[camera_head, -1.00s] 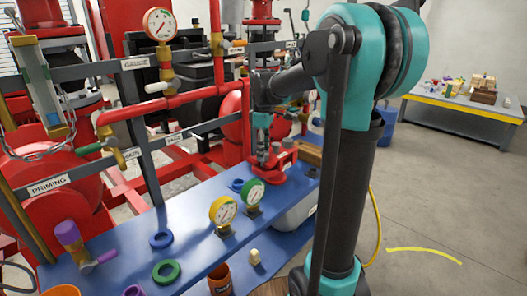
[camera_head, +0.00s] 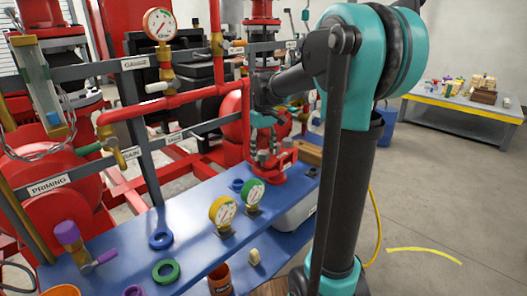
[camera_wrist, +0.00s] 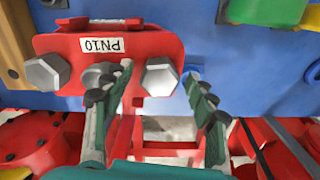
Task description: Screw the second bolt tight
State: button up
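A red bracket with a PN10 label (camera_wrist: 140,50) carries hex-headed bolts along its front. One large bolt head (camera_wrist: 47,72) is at the left. A second bolt head (camera_wrist: 160,77) lies between my fingers in the wrist view. Another silver part (camera_wrist: 98,75) between them is partly hidden behind my left finger. My gripper (camera_wrist: 160,70) is open, its fingers spread on either side of that second bolt head; contact is not visible. In the head view, my gripper (camera_head: 262,138) is just above the red bracket (camera_head: 268,175) at the bench's far end.
Red pipes (camera_head: 165,102) and grey labelled rails (camera_head: 190,132) run close behind the gripper. Two gauges (camera_head: 223,212) and loose rings (camera_head: 165,271) lie on the blue bench (camera_head: 195,200). A side table (camera_head: 465,108) stands far right.

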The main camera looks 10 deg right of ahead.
jog(key=shift+r, duration=0.1)
notch_tip(320, 180, up, 12)
dwell(0.7)
dwell(0.4)
